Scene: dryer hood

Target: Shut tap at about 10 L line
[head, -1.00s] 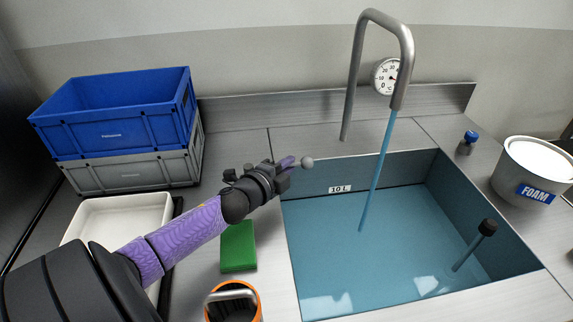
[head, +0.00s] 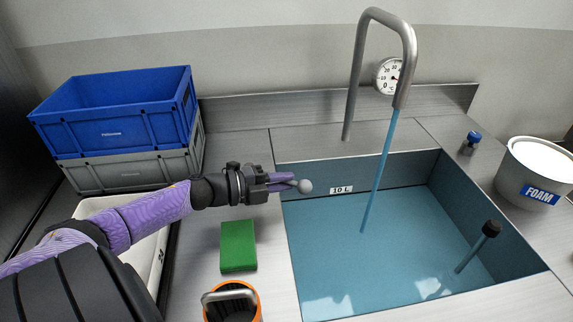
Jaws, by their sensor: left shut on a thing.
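My left gripper (head: 282,184) is shut on a tap lever with a grey ball end (head: 305,186), at the left rim of the sink (head: 456,200). The fingers hide most of the lever. The tall grey spout (head: 356,75) arches over the sink, and a blue stream of water (head: 379,165) runs from it into the basin. The water surface (head: 380,250) stands close to the black line with the white 10 L label (head: 341,190) on the back wall. My right gripper is not in view.
A green sponge (head: 238,246) and an orange container (head: 232,303) stand left of the sink. A blue crate (head: 115,132) sits on a grey crate (head: 135,172). A foam bucket (head: 520,165), blue-capped bottle (head: 470,142) and dial thermometer (head: 386,78) are at right and back.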

